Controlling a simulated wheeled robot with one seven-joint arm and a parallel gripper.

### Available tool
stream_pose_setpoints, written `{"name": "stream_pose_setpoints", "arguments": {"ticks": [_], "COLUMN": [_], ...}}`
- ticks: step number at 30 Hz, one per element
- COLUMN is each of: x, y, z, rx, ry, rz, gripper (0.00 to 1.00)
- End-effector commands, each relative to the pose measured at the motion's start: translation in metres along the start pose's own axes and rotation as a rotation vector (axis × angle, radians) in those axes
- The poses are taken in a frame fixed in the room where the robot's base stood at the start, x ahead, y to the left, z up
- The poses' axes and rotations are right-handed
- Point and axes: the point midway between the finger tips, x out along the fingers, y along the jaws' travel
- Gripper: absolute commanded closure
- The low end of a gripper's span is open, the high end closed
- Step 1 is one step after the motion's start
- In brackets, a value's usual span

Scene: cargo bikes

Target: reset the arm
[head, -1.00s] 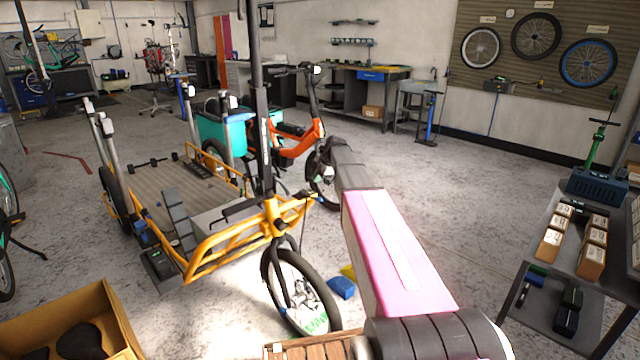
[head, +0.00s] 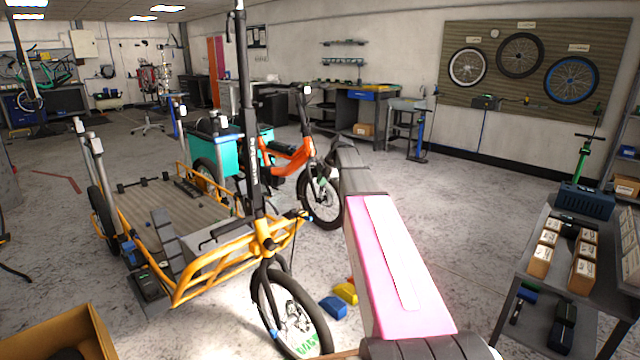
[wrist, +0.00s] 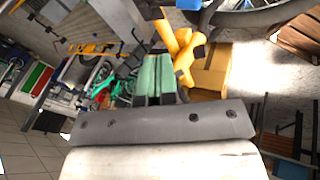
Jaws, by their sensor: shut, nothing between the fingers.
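My arm reaches up from the bottom of the head view, with a pink and grey link leading to a dark end beside the orange bike. The fingers cannot be made out in the head view. In the wrist view, my gripper (wrist: 155,63) shows as two green fingers side by side, closed together. Nothing is held between them. A yellow part (wrist: 182,48) appears just beyond the fingers; I cannot tell whether they touch it.
A yellow cargo trike (head: 225,255) stands left of my arm, an orange bike (head: 290,158) behind it. Blue (head: 333,307) and yellow (head: 346,292) blocks lie on the floor. A cardboard box (head: 95,325) is front left, a grey cart (head: 555,235) right. Floor between arm and cart is clear.

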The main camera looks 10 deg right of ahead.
Motion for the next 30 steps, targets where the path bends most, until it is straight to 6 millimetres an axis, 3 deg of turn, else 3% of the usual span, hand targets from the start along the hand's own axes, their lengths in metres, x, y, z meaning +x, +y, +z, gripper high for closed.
{"name": "stream_pose_setpoints", "arguments": {"ticks": [7, 11, 21, 30], "x": [0.004, 0.020, 0.083, 0.121], "y": [-0.005, -0.028, -0.131, -0.224], "z": [-0.002, -0.011, -0.049, -0.083], "rx": [0.019, 0.126, 0.667, 1.140], "ry": [-0.001, -0.014, -0.119, -0.264], "rz": [-0.005, -0.030, -0.120, -0.150], "gripper": [1.00, 1.00, 1.00, 1.00]}}
